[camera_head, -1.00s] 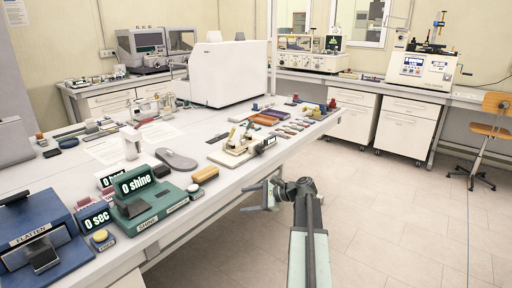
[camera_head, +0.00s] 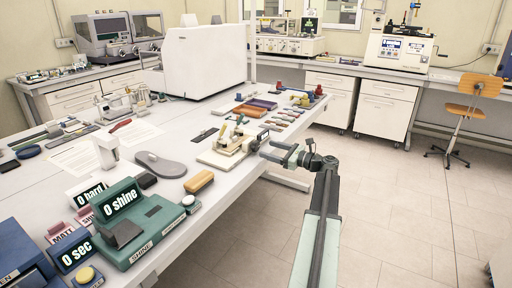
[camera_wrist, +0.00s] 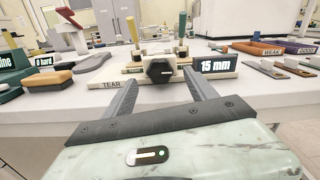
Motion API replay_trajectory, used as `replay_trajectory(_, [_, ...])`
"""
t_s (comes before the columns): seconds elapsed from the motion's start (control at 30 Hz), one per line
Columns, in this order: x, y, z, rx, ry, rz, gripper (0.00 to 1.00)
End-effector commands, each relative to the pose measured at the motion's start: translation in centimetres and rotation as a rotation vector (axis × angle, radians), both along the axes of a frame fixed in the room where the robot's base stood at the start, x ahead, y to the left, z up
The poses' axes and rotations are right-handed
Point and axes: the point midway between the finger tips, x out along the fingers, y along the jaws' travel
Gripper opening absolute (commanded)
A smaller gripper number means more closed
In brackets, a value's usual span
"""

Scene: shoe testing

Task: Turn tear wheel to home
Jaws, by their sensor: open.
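The cream tear tester (camera_head: 225,152) sits near the table's front edge, and also shows in the wrist view with the label TEAR (camera_wrist: 112,85). Its wheel, a black hexagonal knob (camera_wrist: 159,71) with a light mark, faces my wrist camera. The display (camera_wrist: 216,65) right of the wheel reads "15 mm". My gripper (camera_wrist: 161,78) is open and empty, one finger to each side of the wheel in the wrist view. The wheel lies ahead of the fingertips; I cannot tell whether they touch it. In the head view my gripper (camera_head: 272,150) is just right of the tester, off the table's edge.
A tan brush-like block (camera_head: 199,182), a grey sole (camera_head: 160,164) and a green shine tester (camera_head: 140,228) stand left of the tear tester.

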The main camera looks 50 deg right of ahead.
Motion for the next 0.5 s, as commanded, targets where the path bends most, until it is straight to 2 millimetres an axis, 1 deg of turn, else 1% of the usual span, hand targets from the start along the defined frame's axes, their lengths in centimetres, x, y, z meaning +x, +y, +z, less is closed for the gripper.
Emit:
replay_trajectory(0.03, [1.1, 0.2, 0.0, 0.0, 0.0, 0.003, 0.66])
replay_trajectory(0.1, [2.4, 0.6, 0.0, -0.001, 0.0, 0.004, 0.66])
replay_trajectory(0.2, [4.1, 1.0, 0.0, -0.001, 0.0, 0.005, 0.66])
replay_trajectory(0.33, [5.2, 1.3, 0.0, -0.001, 0.0, 0.003, 0.66])
replay_trajectory(0.5, [5.5, 1.5, 0.0, -0.001, 0.0, 0.004, 0.66])
